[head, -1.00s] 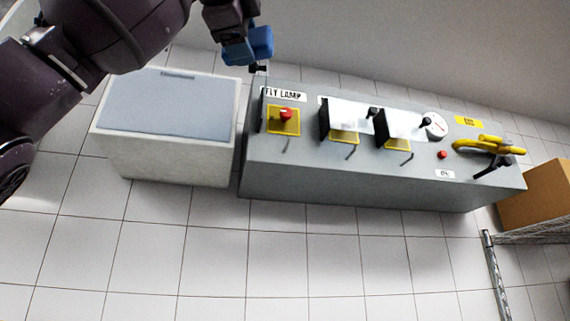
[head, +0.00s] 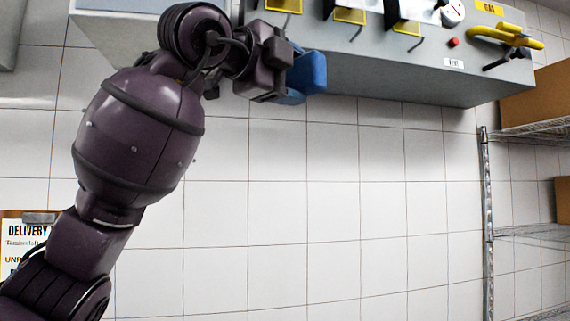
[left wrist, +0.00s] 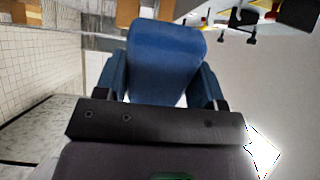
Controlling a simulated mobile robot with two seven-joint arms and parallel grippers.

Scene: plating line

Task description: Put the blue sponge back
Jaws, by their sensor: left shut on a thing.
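The blue sponge (left wrist: 165,60) fills the middle of the left wrist view, between two blue fingers of my left gripper (left wrist: 162,88). The gripper is shut on it, and the sponge sticks out past the fingers. In the head view my left gripper (head: 302,78) is at the upper middle, overlapping the lower front of the grey control panel in the picture. Blue shows at its end, but I cannot separate sponge from fingers there. I cannot tell whether it touches the panel. My right gripper is not in view.
The grey control panel (head: 400,75) has yellow-framed switches, a red button (head: 454,42) and a yellow handle (head: 500,37). A wire shelf (head: 487,220) with cardboard boxes (head: 535,97) stands at right. A delivery sheet (head: 22,245) is at lower left. The tiled area at centre is clear.

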